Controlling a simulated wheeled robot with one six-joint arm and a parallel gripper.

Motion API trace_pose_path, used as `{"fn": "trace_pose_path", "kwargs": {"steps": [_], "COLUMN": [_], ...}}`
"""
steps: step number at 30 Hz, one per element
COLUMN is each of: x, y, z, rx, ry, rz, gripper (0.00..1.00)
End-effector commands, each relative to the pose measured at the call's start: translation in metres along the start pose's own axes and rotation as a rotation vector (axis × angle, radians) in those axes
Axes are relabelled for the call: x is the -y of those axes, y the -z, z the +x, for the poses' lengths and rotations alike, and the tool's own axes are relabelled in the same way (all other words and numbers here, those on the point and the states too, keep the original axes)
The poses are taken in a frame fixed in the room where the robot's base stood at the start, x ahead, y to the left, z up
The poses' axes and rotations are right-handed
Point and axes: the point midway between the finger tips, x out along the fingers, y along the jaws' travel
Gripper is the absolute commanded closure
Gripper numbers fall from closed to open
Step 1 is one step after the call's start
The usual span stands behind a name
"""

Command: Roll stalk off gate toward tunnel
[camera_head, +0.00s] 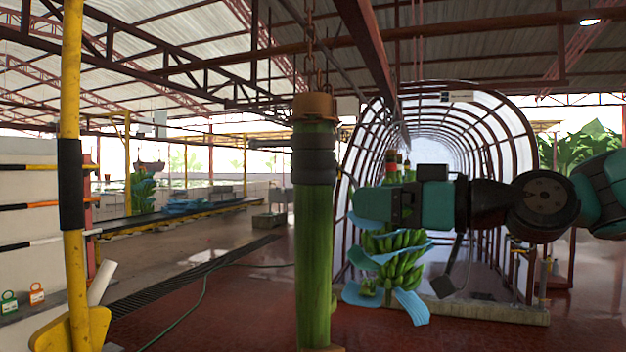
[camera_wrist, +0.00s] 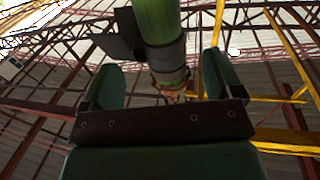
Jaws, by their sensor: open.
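The stalk (camera_head: 314,240) is a thick green stem hanging upright in the head view, with black bands (camera_head: 313,158) near its top and a brown cap above on a chain (camera_head: 309,50). My gripper (camera_head: 362,203) comes in from the right, with its tip beside the stalk below the bands. In the wrist view my open fingers (camera_wrist: 162,65) stand either side of the stalk (camera_wrist: 158,20), which shows between and beyond them; I cannot tell whether they touch it. The tunnel (camera_head: 515,125) is an arched, pale-covered frame behind my arm. I cannot identify a gate for certain.
Banana bunches (camera_head: 400,265) with blue sheets hang behind my gripper. A dark red overhead beam (camera_head: 365,40) runs toward the tunnel. A yellow post (camera_head: 72,110) with black padding stands at left. A green hose lies on the wet red floor, which is open at left centre.

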Motion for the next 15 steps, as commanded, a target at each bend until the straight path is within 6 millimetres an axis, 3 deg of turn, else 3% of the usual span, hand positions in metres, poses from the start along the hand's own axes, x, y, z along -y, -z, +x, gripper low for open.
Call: {"fn": "trace_pose_path", "kwargs": {"steps": [9,15], "x": [0.001,0.0], "y": [0.004,0.002], "z": [0.073,0.1], "rx": [0.003,0.003], "ry": [0.005,0.002], "rz": [0.002,0.002], "gripper": [0.14,0.14]}}
